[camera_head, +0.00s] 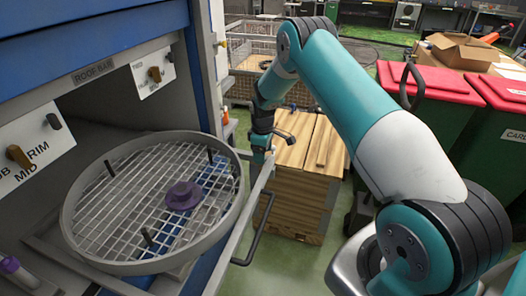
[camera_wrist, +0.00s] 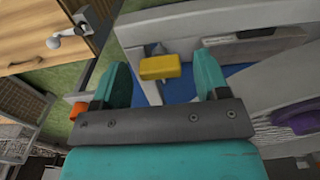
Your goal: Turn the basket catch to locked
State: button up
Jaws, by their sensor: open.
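The round grey basket (camera_head: 75,235) with a wire-mesh floor sits on the pulled-out rail frame at the left. A yellow block-shaped knob (camera_wrist: 160,67), which looks like the basket catch, shows in the wrist view on a short stem by a grey frame bar. My gripper (camera_wrist: 161,74) is open, with one teal finger on each side of the knob in the picture. I cannot tell whether they touch it. In the head view my gripper (camera_head: 261,152) is at the basket's right side, by the rail, and the knob is not clearly visible. No lock marking is readable.
A purple hub (camera_head: 184,195) and several dark pegs stand in the basket. Panels with brass levers (camera_head: 20,156) are on the blue cabinet at left. A wooden cabinet (camera_head: 298,200) stands just beyond my gripper, with red-lidded bins (camera_head: 430,84) at right. Green floor shows between.

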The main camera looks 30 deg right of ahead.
jog(key=shift+c, duration=0.5)
jog(key=c, duration=0.8)
jog(key=shift+m+b, duration=0.3)
jog(key=m+b, duration=0.2)
jog(key=m, duration=0.1)
jog(key=shift+f+m, duration=0.1)
jog(key=shift+m, duration=0.2)
jog(key=m+b, duration=0.1)
jog(key=m, duration=0.3)
jog(key=shift+m, duration=0.3)
jog(key=m+b, duration=0.1)
jog(key=m, duration=0.3)
jog(key=shift+m+b, duration=0.65)
jog(key=shift+m, duration=1.85)
